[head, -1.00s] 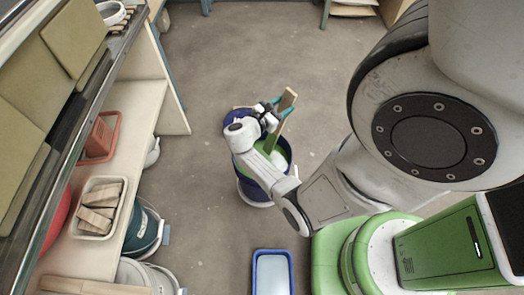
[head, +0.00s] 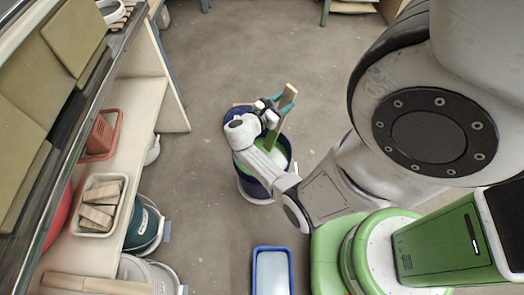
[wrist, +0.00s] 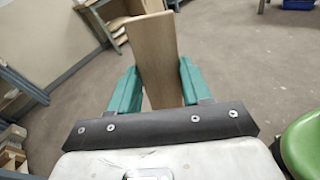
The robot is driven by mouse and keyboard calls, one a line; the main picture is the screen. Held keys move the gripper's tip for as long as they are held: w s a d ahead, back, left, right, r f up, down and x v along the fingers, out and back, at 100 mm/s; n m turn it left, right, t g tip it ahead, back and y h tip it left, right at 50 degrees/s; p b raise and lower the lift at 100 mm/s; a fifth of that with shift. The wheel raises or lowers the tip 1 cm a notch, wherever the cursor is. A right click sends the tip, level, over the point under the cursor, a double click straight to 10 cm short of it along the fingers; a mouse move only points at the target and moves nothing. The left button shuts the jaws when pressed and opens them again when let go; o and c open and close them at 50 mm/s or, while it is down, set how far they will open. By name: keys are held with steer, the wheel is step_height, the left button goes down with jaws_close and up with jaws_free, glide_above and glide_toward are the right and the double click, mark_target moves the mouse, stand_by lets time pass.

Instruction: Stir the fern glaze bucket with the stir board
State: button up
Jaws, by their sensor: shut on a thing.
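My gripper (head: 279,109) has teal fingers shut on the stir board (head: 289,94), a flat light-wood board. Its upper end sticks up above the fingers. In the wrist view the board (wrist: 154,45) stands between the two fingers (wrist: 157,88). Below my gripper is a dark blue bucket (head: 252,187) with bright green glaze (head: 275,155) inside. My gripper is over the back part of this bucket. My wrist and forearm hide part of its opening.
A dark blue rim (head: 236,113) and a wooden piece show behind my wrist, partly hidden. A blue tray (head: 255,272) lies on the floor in front. Left is a shelf with a bin of wood blocks (head: 92,228); a teal bucket (head: 141,228) stands beneath.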

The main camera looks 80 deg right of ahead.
mark_target(288, 89)
steer(key=shift+r+p, duration=2.2)
steer(key=shift+r, duration=0.3)
